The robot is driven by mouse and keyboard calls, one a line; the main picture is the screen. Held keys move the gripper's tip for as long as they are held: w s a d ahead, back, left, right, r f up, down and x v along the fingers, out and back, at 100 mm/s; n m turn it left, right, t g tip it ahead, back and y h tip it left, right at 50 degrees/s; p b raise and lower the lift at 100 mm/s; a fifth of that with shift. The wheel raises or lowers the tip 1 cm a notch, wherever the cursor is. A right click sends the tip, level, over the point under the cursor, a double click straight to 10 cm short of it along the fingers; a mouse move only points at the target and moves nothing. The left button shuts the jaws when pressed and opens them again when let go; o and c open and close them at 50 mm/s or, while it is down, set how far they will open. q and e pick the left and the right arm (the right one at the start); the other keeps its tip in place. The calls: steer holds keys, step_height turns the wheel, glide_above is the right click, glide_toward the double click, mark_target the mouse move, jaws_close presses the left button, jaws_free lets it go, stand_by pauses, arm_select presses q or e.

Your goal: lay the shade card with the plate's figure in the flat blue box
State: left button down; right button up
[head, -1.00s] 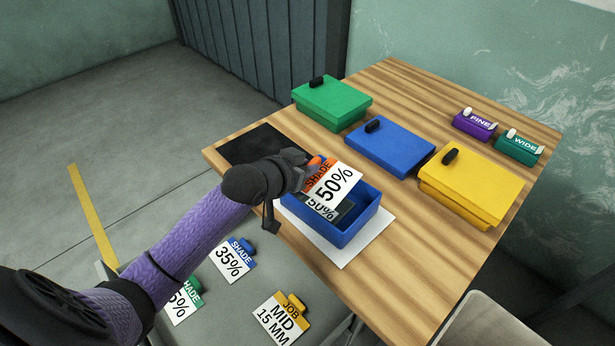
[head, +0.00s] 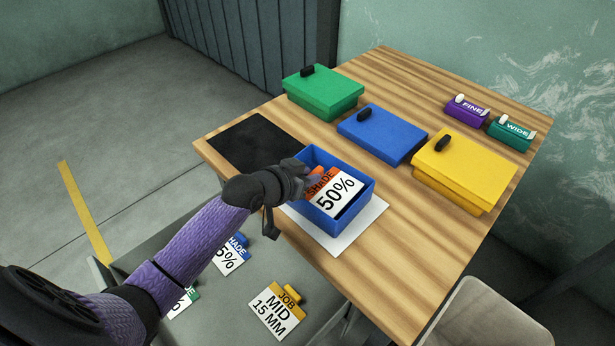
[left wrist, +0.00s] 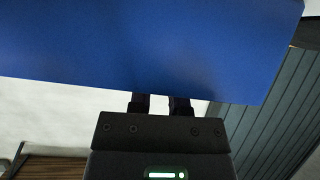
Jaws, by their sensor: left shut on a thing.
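The shade card (head: 339,191), with an orange top strip and a white "50%" face, is held by my left gripper (head: 307,172) at its orange end. The card is over or in the open blue box (head: 338,228), within its rim in the picture; whether it touches the bottom is unclear. The plate's figure inside the box is hidden under the card. In the left wrist view a broad blue surface (left wrist: 150,50) fills the top, above my left fingers (left wrist: 160,104). My right gripper is out of view.
A white sheet (head: 362,228) lies under the box and a black mat (head: 256,147) to its left. A blue lid (head: 383,136), green box (head: 323,93) and yellow box (head: 465,168) stand behind. Other cards (head: 274,313) lie on a lower grey surface.

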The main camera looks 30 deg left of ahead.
arm_select(q)
steer(key=shift+f+b, duration=0.35)
steer(key=shift+f, duration=0.2)
steer(key=c, duration=0.6)
jaws_free()
steer(key=shift+r, duration=0.2)
steer(key=shift+s+a+r+p, duration=0.2)
steer(key=shift+s+r+p, duration=0.45)
steer(key=shift+r+p, duration=0.3)
steer(key=p+v, duration=0.3)
steer(key=v, duration=0.7)
steer(key=shift+s, duration=0.15)
